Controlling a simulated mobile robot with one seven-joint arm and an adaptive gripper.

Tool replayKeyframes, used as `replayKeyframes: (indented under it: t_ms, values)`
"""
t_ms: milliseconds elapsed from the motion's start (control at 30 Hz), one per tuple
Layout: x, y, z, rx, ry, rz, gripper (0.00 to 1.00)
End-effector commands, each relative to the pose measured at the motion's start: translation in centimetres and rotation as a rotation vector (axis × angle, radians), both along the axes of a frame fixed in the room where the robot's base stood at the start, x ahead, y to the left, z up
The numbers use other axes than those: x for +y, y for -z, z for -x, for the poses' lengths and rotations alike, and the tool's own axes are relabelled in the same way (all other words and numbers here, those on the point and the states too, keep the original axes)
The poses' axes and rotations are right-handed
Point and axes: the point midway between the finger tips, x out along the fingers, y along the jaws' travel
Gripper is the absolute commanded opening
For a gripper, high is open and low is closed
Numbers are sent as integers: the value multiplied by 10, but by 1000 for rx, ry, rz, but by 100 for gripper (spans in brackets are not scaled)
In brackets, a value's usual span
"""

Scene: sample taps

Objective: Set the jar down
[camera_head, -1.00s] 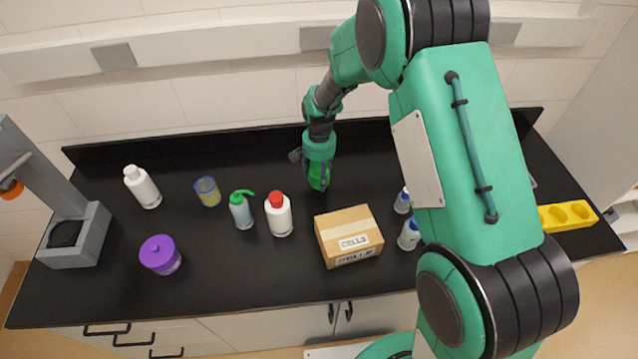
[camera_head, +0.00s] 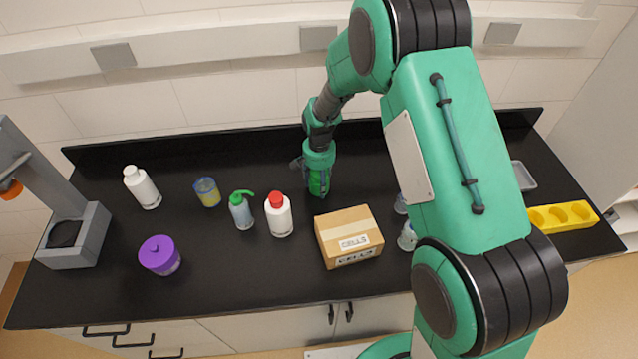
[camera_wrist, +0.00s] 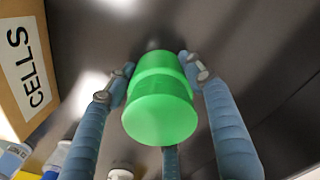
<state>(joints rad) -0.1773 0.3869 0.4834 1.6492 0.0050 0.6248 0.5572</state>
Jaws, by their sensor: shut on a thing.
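The jar is green with a green lid, and in the wrist view the jar (camera_wrist: 161,107) sits between the fingers of my gripper (camera_wrist: 160,85). My gripper is shut on it. In the head view the jar (camera_head: 317,184) shows as a green patch below my gripper (camera_head: 318,178), over the back middle of the black counter (camera_head: 385,160). The arm hides part of the jar. I cannot tell whether its base touches the counter.
A cardboard box (camera_head: 348,236) marked CELLS stands in front of the jar. A red-capped white bottle (camera_head: 279,216) and a green-topped wash bottle (camera_head: 241,211) stand to the left. Clear bottles (camera_head: 407,236) stand right of the box. Counter around the jar is bare.

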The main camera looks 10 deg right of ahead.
Motion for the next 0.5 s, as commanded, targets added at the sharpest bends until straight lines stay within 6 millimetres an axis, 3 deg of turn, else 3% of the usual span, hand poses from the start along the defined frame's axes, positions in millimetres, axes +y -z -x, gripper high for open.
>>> replayKeyframes:
  t_ms: [200,233,300,500]
  values:
    - [0,4,0,0,0,0,26]
    - [0,3,0,0,0,0,59]
    - [0,3,0,1,0,0,71]
    - [0,3,0,1,0,0,71]
